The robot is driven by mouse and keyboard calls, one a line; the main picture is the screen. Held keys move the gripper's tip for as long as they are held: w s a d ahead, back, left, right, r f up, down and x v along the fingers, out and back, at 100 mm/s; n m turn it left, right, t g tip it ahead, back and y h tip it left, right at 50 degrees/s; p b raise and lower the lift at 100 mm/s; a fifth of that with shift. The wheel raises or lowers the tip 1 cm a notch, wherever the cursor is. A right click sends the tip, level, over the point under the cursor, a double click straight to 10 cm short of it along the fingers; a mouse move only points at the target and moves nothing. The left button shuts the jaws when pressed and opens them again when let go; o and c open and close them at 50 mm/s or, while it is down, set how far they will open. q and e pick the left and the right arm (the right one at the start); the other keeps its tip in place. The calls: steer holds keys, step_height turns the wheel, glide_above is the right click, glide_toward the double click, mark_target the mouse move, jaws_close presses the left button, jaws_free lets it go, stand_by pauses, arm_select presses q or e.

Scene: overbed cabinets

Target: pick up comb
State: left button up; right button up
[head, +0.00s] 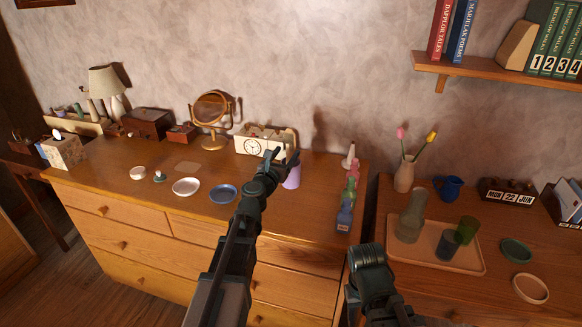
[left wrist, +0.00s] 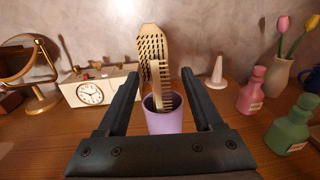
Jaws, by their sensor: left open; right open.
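A pale wooden comb (left wrist: 162,85) stands upright in a purple cup (left wrist: 165,121) on the dresser. A wooden brush (left wrist: 152,42) with dark bristles stands in the same cup behind it. My left gripper (left wrist: 159,74) is open, with its fingers on either side of the comb and cup in the left wrist view; I cannot tell how far apart in depth they are. In the head view the left gripper (head: 283,156) mostly hides the comb, and part of the cup (head: 292,178) shows beside it. My right arm shows low in the head view, but its fingertips are not visible.
A white clock box (head: 252,147) stands left of the cup, with a round mirror (head: 211,107) beyond it. Pink, green and blue bottles (head: 345,215) line the dresser's right edge. A tray (head: 463,258) with glassware is on the right-hand table. Small dishes (head: 186,187) lie at left.

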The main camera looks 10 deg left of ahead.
arm_select(q)
steer(key=shift+w+d, duration=0.15)
steer(key=shift+w, duration=0.3)
steer(key=shift+r, duration=0.1)
jaws_close()
